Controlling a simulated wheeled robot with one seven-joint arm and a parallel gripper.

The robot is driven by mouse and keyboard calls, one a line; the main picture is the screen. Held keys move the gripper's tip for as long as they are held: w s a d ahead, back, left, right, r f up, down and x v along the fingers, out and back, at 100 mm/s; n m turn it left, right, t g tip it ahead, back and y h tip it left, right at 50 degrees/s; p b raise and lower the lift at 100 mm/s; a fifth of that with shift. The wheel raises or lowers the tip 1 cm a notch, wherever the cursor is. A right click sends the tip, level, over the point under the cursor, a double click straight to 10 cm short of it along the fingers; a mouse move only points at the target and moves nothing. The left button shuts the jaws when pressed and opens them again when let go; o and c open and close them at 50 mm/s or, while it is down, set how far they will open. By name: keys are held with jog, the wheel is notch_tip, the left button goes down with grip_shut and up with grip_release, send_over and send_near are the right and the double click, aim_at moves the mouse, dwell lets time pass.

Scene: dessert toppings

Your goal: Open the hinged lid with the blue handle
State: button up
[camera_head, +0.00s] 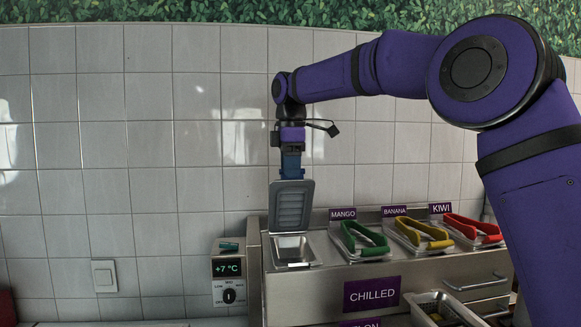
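The grey hinged lid (291,206) stands nearly upright at the left end of the chilled counter, behind an open metal well (293,248). The well looks empty from here. The blue handle (291,168) is at the lid's upper edge. My gripper (292,152) points down from above and meets the handle or is right at it. Its fingertips are too small and dark to make out, so I cannot tell whether they are shut on the handle.
To the right are lids with green (364,240), yellow (422,234) and red (473,228) handles, labelled mango, banana and kiwi. A temperature panel (229,275) stands left of the counter (330,290). A drawer (440,308) is partly open at lower right. The tiled wall is behind.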

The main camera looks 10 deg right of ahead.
notch_tip(320, 180, up, 11)
jog(key=shift+s, duration=0.35)
dwell(0.3)
jog(key=shift+f, duration=0.1)
jog(key=shift+c, duration=0.3)
jog(key=c, duration=0.4)
jog(key=shift+s, duration=0.25)
jog(key=c, duration=0.3)
jog(key=s+y, duration=0.1)
jog(key=s+t, duration=0.1)
jog(key=s, duration=0.1)
jog(key=s+d+t+y, duration=0.1)
jog(key=s, duration=0.1)
jog(key=shift+s+f+y, duration=0.15)
jog(key=shift+y, duration=0.15)
grip_shut()
jog(key=s+d+f+m+t+y, duration=0.1)
jog(key=s+d+f+t+y, duration=0.15)
jog(key=s, duration=0.25)
jog(key=shift+h, duration=0.35)
jog(key=shift+w+a+f, duration=0.45)
jog(key=shift+w+f, duration=0.85)
jog(key=shift+w, duration=0.15)
jog(key=shift+w+a+f, duration=0.5)
jog(key=shift+w+f, duration=0.85)
jog(key=shift+w, duration=0.15)
jog(key=shift+w+a+f, duration=0.45)
jog(key=shift+w+f, duration=0.85)
jog(key=shift+w, duration=0.15)
